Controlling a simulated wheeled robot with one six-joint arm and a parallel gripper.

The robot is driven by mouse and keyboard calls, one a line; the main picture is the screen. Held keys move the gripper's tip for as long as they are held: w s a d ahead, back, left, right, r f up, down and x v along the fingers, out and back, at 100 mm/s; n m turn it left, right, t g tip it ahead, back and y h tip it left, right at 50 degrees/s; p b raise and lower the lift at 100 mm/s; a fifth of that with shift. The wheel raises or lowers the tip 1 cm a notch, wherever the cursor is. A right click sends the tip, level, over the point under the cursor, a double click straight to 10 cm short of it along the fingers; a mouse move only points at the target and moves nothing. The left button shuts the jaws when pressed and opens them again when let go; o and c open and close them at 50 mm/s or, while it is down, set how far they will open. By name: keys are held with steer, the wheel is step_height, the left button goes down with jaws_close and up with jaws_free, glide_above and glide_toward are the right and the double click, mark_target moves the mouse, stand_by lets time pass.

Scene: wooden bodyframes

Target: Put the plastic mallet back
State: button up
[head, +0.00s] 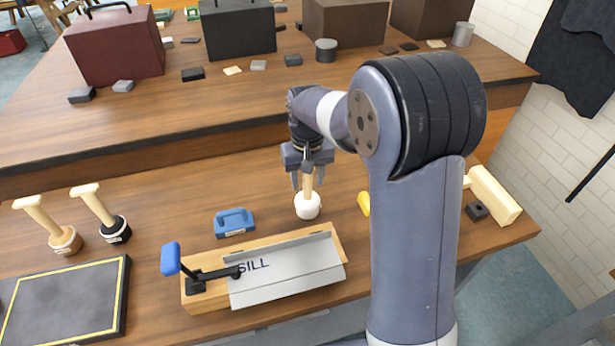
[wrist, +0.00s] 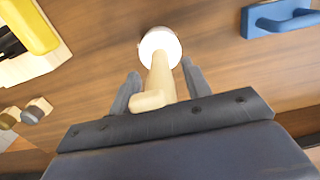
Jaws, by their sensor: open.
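The plastic mallet (head: 307,207) stands upright on its white head, with its pale handle pointing up, on the near wooden bench. In the wrist view its white head (wrist: 160,45) is ahead of the fingers and its handle (wrist: 160,80) lies between them. My gripper (head: 308,182) is open, with one finger on each side of the handle. In the wrist view the gripper (wrist: 160,70) shows gaps between both fingers and the handle. Two similar mallets stand head-down at the left: one wooden-headed (head: 65,240), one black-headed (head: 117,231).
A blue tool (head: 234,222) and a wooden jig (head: 338,238) with a blue-handled clamp (head: 171,259) lie in front. A dark yellow-lined board (head: 65,300) is at the left. A yellow object (head: 363,203) and wooden block (head: 493,196) are at the right. Boxes stand on the far bench.

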steer(key=shift+r, duration=0.1)
step_height(320, 180, up, 12)
steer(key=shift+r, duration=0.1)
stand_by(0.4)
steer(key=shift+f, duration=4.25)
